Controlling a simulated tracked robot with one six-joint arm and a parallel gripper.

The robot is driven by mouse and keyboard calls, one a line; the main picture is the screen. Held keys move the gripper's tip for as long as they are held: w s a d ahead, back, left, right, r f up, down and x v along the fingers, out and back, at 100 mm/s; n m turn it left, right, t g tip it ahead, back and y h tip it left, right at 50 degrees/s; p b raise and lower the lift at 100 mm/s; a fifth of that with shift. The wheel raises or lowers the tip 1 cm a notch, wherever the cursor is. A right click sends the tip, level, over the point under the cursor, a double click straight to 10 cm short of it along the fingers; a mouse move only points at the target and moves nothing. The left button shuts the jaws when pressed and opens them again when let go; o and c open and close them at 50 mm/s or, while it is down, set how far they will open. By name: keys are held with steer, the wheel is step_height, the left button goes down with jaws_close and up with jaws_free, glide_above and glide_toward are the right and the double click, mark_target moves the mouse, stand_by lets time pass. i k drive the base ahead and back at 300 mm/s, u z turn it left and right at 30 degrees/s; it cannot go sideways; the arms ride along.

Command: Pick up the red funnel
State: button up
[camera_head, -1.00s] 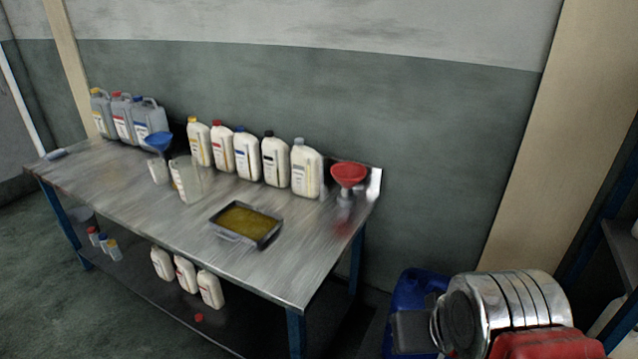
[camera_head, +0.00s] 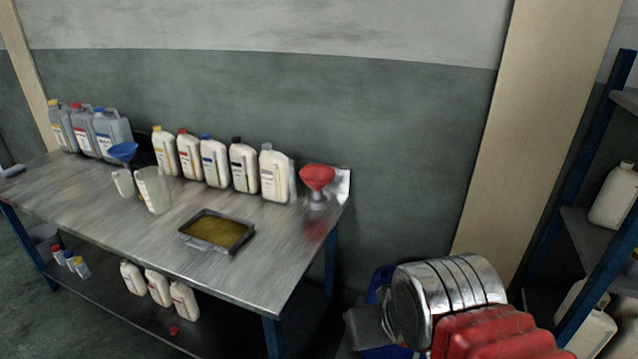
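The red funnel (camera_head: 317,178) stands upright at the back right corner of the metal workbench (camera_head: 110,208). Its wide mouth faces up. Its lower end meets a small grey metallic piece (camera_head: 317,199) on the bench top; I cannot tell whether this is part of the funnel or a separate holder. A red reflection shows on the bench in front of it. Nothing is holding the funnel. No gripper fingers show in this view.
White bottles (camera_head: 243,165) stand left of the funnel, with grey canisters (camera_head: 112,132) farther left. A blue funnel (camera_head: 123,152), a clear jug (camera_head: 152,190) and an oil tray (camera_head: 201,244) are also on the bench. Shelving (camera_head: 581,232) stands at right. The bench's front right is clear.

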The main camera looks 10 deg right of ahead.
mark_target(316, 177)
steer(key=z, duration=0.05)
steer(key=i, duration=0.95)
steer(key=u, duration=0.1)
